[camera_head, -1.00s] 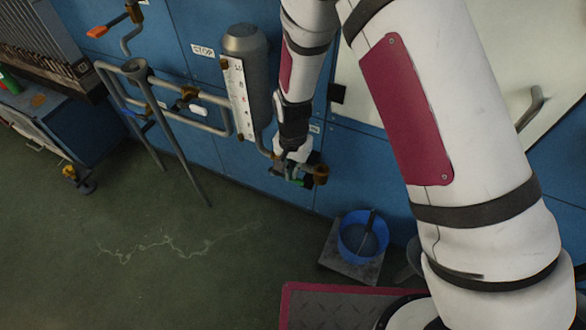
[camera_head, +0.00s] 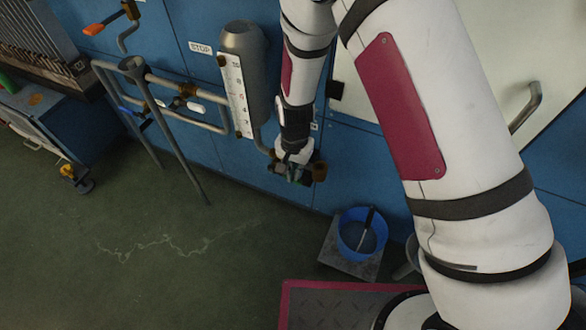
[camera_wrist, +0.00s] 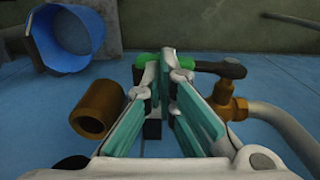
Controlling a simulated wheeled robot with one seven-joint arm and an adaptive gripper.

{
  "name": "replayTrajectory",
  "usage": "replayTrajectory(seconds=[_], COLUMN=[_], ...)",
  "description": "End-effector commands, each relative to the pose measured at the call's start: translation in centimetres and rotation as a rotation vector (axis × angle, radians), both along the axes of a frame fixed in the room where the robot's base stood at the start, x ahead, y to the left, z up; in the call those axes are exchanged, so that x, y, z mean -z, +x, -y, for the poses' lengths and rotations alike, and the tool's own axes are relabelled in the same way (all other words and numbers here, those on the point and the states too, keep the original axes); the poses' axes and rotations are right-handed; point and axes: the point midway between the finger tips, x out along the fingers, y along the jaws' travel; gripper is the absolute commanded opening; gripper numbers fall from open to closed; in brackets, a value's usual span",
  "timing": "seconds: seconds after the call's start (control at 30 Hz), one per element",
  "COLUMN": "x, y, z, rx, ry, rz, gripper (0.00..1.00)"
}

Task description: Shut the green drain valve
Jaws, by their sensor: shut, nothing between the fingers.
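The green drain valve handle (camera_wrist: 181,73) shows in the wrist view just beyond my fingertips, with green on both sides of them and a dark end to the right. My gripper (camera_wrist: 165,62) is shut and empty, its teal-padded fingers at the handle. They overlap the handle in the picture; I cannot tell whether they touch it. A brass fitting (camera_wrist: 100,108) is left of the fingers and a brass elbow (camera_wrist: 232,106) is to the right. In the head view my gripper (camera_head: 294,167) covers most of the valve, below the grey cylinder with a scale.
A blue bucket (camera_head: 351,243) stands on a grey slab below and right of the valve. Grey pipework (camera_head: 215,128) and the cylinder (camera_head: 245,60) are to the left, against blue panels. The green floor at lower left is clear.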

Motion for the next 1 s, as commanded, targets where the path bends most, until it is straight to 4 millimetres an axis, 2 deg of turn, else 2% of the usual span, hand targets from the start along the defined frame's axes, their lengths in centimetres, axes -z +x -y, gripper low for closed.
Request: replayTrajectory(seconds=[0.47, 1.0], x=[3.4, 6.6], y=[-0.2, 0.3], z=[0.4, -0.7], rx=[-0.001, -0.002], ry=[-0.001, -0.001], rz=[-0.001, 0.000], gripper=[0.00, 0.00])
